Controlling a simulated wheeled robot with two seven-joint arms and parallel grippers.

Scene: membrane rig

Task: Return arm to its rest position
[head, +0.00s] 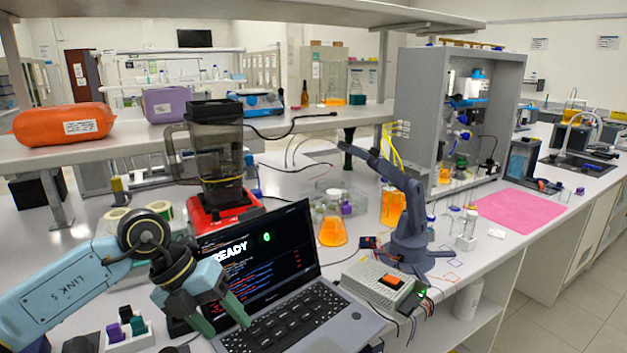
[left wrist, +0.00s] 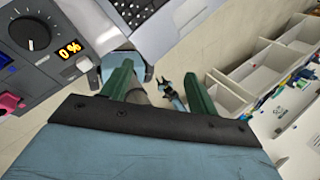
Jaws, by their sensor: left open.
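My left gripper (head: 222,318) reaches in from the lower left in the head view, on a light blue arm. Its two green fingers are apart and point down in front of the laptop (head: 265,270). Nothing shows between the fingertips in the head view. The left wrist view also shows my left gripper (left wrist: 157,76) with its fingers spread. A small dark and blue item shows between and beyond them; I cannot tell what it is. My right gripper cannot be made out in either view.
A small grey-blue desktop robot arm (head: 410,220) stands right of the laptop. A red-based blender (head: 215,150) and an orange flask (head: 332,230) stand behind. A dial panel (left wrist: 35,35) and open white compartments (left wrist: 255,65) flank the gripper in the wrist view.

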